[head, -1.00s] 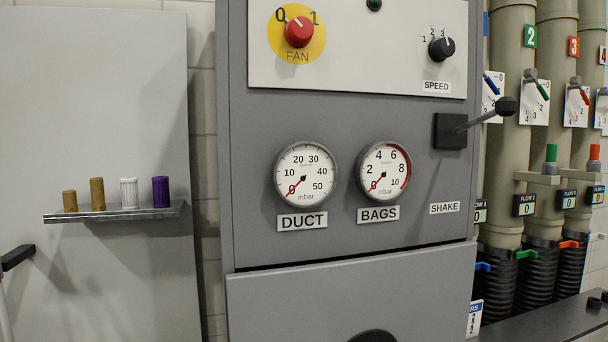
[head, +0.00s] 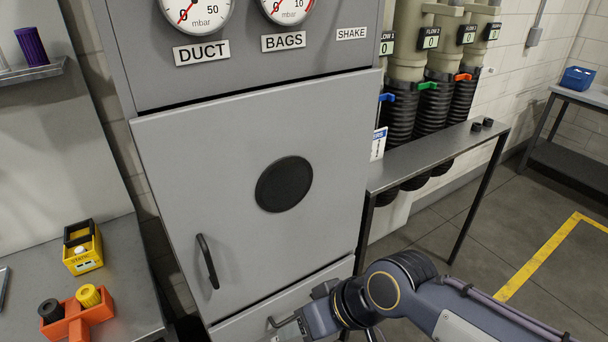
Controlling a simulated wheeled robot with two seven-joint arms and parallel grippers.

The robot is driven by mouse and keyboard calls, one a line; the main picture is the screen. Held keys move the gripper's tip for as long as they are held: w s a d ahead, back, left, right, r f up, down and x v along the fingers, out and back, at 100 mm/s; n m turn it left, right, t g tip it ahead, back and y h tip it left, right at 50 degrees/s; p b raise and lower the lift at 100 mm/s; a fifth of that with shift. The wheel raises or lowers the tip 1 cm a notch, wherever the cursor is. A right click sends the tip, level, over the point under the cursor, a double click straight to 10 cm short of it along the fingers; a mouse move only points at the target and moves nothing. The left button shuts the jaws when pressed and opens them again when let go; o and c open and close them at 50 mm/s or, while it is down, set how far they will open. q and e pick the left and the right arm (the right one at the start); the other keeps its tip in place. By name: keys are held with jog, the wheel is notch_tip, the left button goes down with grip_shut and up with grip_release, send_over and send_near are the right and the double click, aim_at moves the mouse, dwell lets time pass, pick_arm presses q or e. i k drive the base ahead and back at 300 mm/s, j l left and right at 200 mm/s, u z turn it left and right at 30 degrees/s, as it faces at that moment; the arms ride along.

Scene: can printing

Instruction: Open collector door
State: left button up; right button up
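The collector door (head: 250,130) is a light grey panel on the grey cabinet, below the DUCT and BAGS gauges. It looks shut, flush with the cabinet. A black bar handle (head: 208,262) stands upright near its lower left edge, and a round black disc (head: 284,184) sits right of its middle. My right arm comes in from the lower right. My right gripper (head: 282,328) is at the bottom edge, below and right of the handle and apart from it. Its fingers are partly cut off, so its opening cannot be told. My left gripper is out of view.
A bench at the left holds a yellow box (head: 82,247) and an orange holder (head: 76,314). A dark metal table (head: 420,157) with black hoses stands right of the cabinet. Open floor with a yellow line (head: 540,258) lies at the right.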

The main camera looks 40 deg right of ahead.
aim_at(255, 193)
jog(key=z, duration=1.1)
jog(key=k+j+u, duration=0.15)
jog(key=j+u, duration=0.2)
jog(key=l, duration=0.1)
